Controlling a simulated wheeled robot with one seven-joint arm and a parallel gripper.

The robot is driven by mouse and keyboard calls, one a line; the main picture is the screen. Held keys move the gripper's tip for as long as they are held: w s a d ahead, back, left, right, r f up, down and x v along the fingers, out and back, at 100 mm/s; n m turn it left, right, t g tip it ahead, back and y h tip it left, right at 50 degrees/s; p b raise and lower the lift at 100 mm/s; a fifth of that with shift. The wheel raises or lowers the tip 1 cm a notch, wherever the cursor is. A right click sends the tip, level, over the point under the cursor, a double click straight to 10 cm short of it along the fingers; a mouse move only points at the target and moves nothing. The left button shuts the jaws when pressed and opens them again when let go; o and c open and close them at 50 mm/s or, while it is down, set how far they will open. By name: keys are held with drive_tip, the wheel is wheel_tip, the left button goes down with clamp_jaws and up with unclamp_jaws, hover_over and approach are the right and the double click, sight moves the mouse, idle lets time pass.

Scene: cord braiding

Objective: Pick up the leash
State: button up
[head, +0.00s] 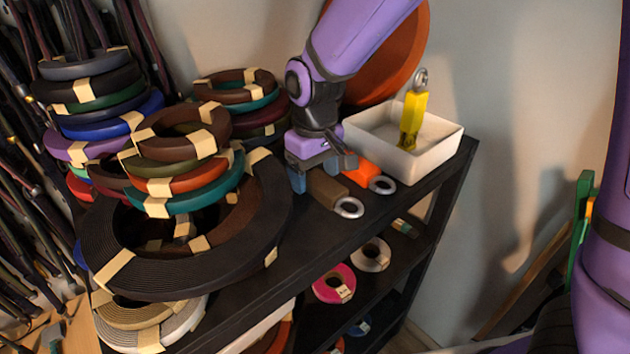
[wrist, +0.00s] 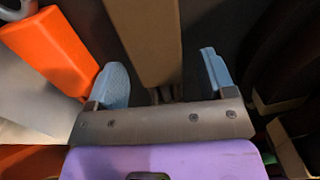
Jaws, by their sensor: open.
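A brown strap-like piece with a metal ring, which looks like a leash (head: 328,189), lies on the black shelf top, its ring toward the front edge. An orange piece (head: 361,173) with a similar ring lies just to its right, and a yellow one (head: 413,112) stands in a white tray. My gripper (head: 320,172) is open, low over the back end of the brown piece. In the wrist view the brown piece (wrist: 148,40) runs between my two blue fingers (wrist: 165,78), with gaps on both sides. The orange piece (wrist: 50,50) is outside the left finger.
The white tray (head: 386,156) stands at the right end of the shelf (head: 270,283). Stacked coils of cord, including a large black coil (head: 262,215), fill the left side, close to my gripper. A round orange-brown disc (head: 408,55) stands behind the tray. Lower shelves hold more coils.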

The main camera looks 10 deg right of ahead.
drive_tip(key=shift+f, duration=0.55)
drive_tip(key=c, duration=1.1)
